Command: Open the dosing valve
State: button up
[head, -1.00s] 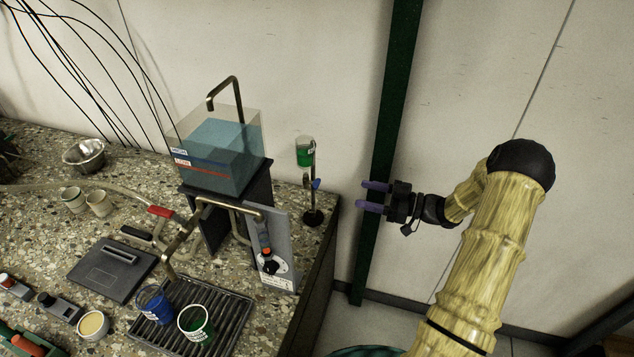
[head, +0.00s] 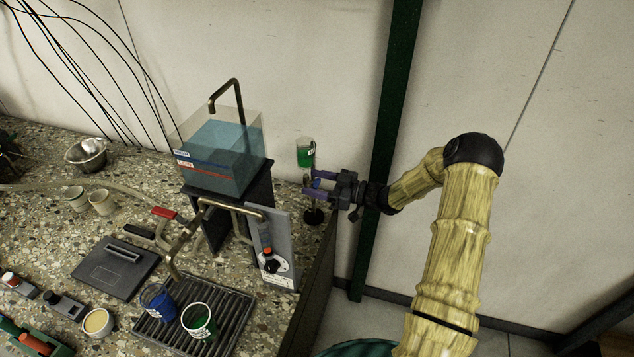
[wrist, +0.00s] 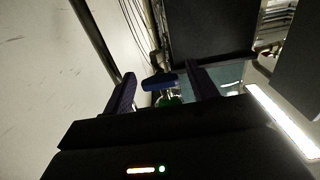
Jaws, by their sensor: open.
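The dosing valve has a small blue handle, which shows in the wrist view (wrist: 160,82) between my two fingers. It sits on a thin stand below a clear cup of green liquid (head: 306,154). The stand's dark round base (head: 313,217) rests at the bench's right end. My gripper (head: 309,182) is open, with its purple fingers pointing left at the height of the valve. In the head view the fingers partly hide the valve. I cannot tell whether either finger touches the handle. Part of the green cup shows behind the handle in the wrist view.
A clear tank of blue water (head: 222,155) stands left of the valve on a dark support. A grey panel with a red-and-black knob (head: 270,260) stands in front. Blue and green cups sit on a slatted drain tray (head: 233,327). A green post (head: 388,120) rises behind my gripper.

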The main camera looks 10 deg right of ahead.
jog(key=c, duration=1)
jog(key=shift+f+b, duration=0.1)
jog(key=shift+b, duration=0.25)
jog(key=n+b, duration=0.2)
jog(key=shift+f+n+b, duration=0.2)
jog(key=shift+n+b, duration=0.1)
jog(key=shift+b, duration=0.05)
jog(key=shift+r+n+b, duration=0.25)
jog(key=shift+n+b, duration=0.55)
jog(key=shift+n, duration=0.2)
jog(key=o, duration=1)
